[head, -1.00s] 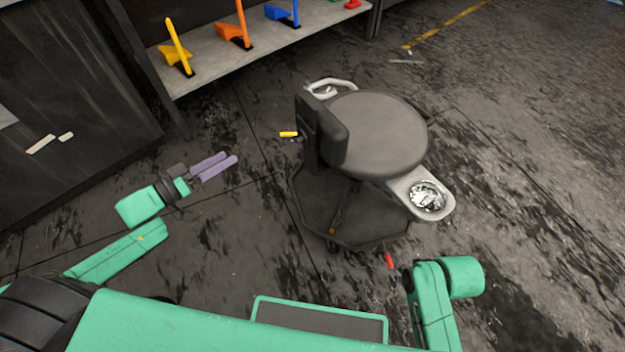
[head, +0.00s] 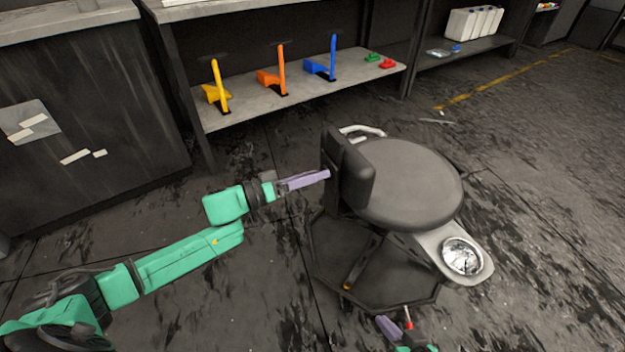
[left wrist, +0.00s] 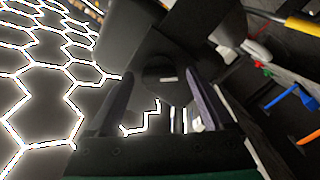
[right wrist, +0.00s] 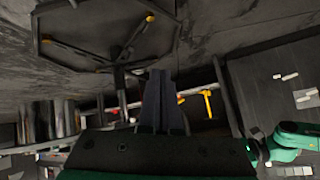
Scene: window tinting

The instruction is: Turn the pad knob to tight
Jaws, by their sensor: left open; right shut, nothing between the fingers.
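The stool's dark backrest pad (head: 348,168) stands upright at the left of its round seat (head: 412,185). In the left wrist view a dark round knob (left wrist: 165,72) with a small pale mark (left wrist: 167,79) lies ahead between the fingers. My left gripper (head: 305,180) is open behind the pad; it also shows in the left wrist view (left wrist: 160,103), one finger on each side of the knob. I cannot tell whether they touch it. In the head view the knob is hidden. My right gripper (head: 388,328) is shut and empty, low near the stool's base; its fingers show in the right wrist view (right wrist: 157,100).
A red-tipped lever (head: 409,325) is beside my right gripper. A metal bowl (head: 462,256) sits in the stool's side tray (head: 484,268). A shelf (head: 235,115) with yellow, orange and blue levers stands behind. Dark floor is clear to the right.

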